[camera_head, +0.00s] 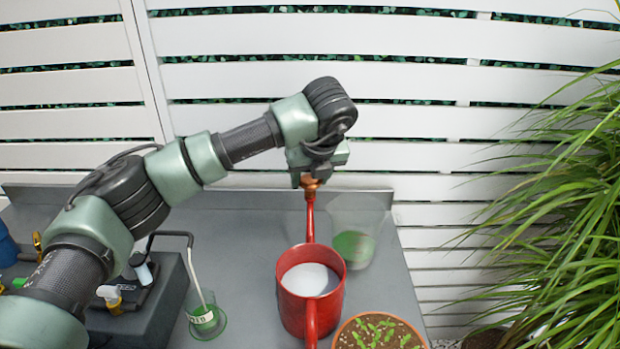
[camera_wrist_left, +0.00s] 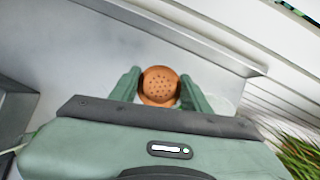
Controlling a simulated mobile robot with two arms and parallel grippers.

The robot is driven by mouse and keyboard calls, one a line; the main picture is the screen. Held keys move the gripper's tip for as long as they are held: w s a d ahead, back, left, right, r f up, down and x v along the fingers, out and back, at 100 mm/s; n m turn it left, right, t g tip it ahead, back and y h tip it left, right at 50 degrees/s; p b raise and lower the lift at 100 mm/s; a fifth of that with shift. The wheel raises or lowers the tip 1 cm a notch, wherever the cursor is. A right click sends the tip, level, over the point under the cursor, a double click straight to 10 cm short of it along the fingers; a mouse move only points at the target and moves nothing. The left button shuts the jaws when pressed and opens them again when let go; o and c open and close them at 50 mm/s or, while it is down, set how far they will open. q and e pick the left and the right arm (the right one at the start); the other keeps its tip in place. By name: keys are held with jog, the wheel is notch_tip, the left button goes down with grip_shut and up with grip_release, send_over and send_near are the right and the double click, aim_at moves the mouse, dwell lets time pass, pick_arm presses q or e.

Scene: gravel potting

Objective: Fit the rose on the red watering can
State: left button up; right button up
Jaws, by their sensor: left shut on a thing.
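The red watering can (camera_head: 328,298) stands upright on the grey bench, with pale liquid inside. Its spout (camera_head: 309,215) points toward the back of the bench, and its handle (camera_head: 311,325) faces the front. The copper rose (camera_head: 311,183) is at the tip of the spout; I cannot tell whether it is seated there. My left gripper (camera_head: 310,178) is shut on the rose. In the left wrist view the perforated face of the rose (camera_wrist_left: 159,84) shows between the two green fingers (camera_wrist_left: 158,90). My right gripper is not in view.
A clear container with green contents (camera_head: 353,247) stands right behind the can. A pot of seedlings (camera_head: 378,333) is at the front right. A clear green-bottomed glass (camera_head: 206,320) and a dark sink-like unit (camera_head: 140,300) are at the left. Tall grass (camera_head: 570,190) fills the right side.

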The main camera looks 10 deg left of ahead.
pick_arm(q)
jog(key=shift+f+b, duration=0.25)
jog(key=shift+b, duration=0.3)
dwell(0.6)
dwell(0.4)
jog(key=o, duration=1.9)
jog(key=shift+r, duration=0.1)
jog(key=shift+r+p, duration=1.7)
jog(key=shift+r, duration=2.25)
